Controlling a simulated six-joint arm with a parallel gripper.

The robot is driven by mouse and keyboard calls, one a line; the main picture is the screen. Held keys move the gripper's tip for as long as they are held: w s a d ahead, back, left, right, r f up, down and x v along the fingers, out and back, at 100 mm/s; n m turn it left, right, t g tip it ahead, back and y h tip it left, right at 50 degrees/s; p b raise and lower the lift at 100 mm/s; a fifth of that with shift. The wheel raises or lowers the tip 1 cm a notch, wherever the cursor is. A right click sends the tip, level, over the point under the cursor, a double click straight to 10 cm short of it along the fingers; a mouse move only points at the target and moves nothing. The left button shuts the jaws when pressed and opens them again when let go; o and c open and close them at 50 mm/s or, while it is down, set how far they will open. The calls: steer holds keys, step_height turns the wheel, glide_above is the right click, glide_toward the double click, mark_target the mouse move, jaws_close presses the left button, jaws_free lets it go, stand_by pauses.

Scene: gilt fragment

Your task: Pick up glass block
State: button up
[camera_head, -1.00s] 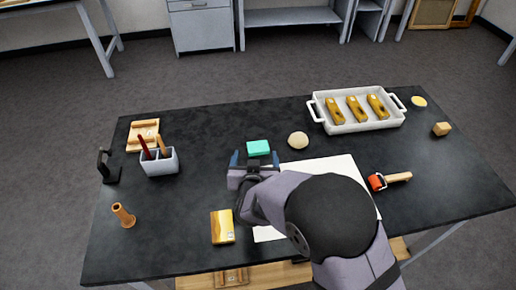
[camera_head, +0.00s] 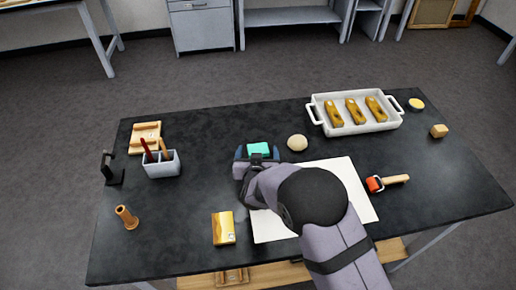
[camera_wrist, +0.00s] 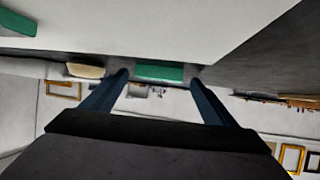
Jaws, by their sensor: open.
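The glass block, a teal-green block (camera_head: 259,148), lies on the dark table near its middle. My gripper (camera_head: 257,154) is at the near side of it, with one finger toward each side of the block. In the wrist view, the block (camera_wrist: 160,71) shows between the two open fingertips of my gripper (camera_wrist: 159,78). I cannot tell whether the fingers touch it. My gripper and wrist hide its near edge in the head view.
A round beige ball (camera_head: 297,142) sits close to the right of the block. White paper (camera_head: 345,180) lies under my arm. A white tray (camera_head: 350,129) stands behind right. A yellow box (camera_head: 223,228) is in front, and a pen holder (camera_head: 161,163) is left.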

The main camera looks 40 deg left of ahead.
steer(key=shift+w+a+f, duration=0.1)
steer(key=shift+w, duration=0.1)
steer(key=c, duration=1.3)
step_height(320, 180, up, 10)
steer(key=shift+r+b, duration=0.1)
steer(key=shift+b, duration=0.35)
